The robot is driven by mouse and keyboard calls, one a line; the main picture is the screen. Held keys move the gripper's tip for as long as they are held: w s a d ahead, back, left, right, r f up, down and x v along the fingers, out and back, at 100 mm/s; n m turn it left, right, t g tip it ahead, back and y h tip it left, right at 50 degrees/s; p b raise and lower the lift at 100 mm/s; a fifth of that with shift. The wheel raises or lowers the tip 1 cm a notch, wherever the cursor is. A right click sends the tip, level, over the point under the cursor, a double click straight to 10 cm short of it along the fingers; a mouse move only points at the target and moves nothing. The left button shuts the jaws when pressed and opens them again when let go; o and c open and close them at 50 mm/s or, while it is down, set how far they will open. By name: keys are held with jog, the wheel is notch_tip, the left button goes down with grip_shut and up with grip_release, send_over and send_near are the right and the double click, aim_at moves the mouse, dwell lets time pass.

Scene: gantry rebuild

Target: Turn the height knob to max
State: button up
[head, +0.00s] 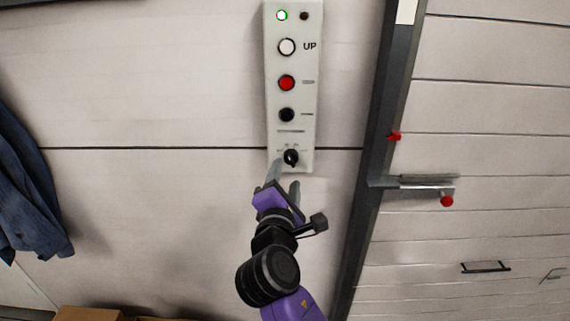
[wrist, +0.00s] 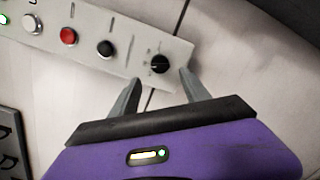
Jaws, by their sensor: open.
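The height knob (head: 291,157) is a small black rotary knob at the bottom of a pale wall control panel (head: 273,75). It also shows in the wrist view (wrist: 159,63), with small marks around it that are too small to read. My gripper (head: 284,174) is purple with grey fingers and sits just below the knob in the head view. In the wrist view my gripper (wrist: 158,80) is open and empty, its fingertips apart. The knob appears between and slightly beyond the tips, nearer the right finger. I cannot tell whether either finger touches it.
Above the knob are a black button (head: 286,115), a red button (head: 286,83), a white button (head: 287,47) marked UP and a lit green lamp (head: 282,15). A dark door post (head: 374,130) and a handle (head: 415,184) stand to the right. Dark clothing (head: 32,190) hangs at left.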

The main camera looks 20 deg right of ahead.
aim_at(289, 162)
jog(key=shift+x, duration=3.2)
grip_shut()
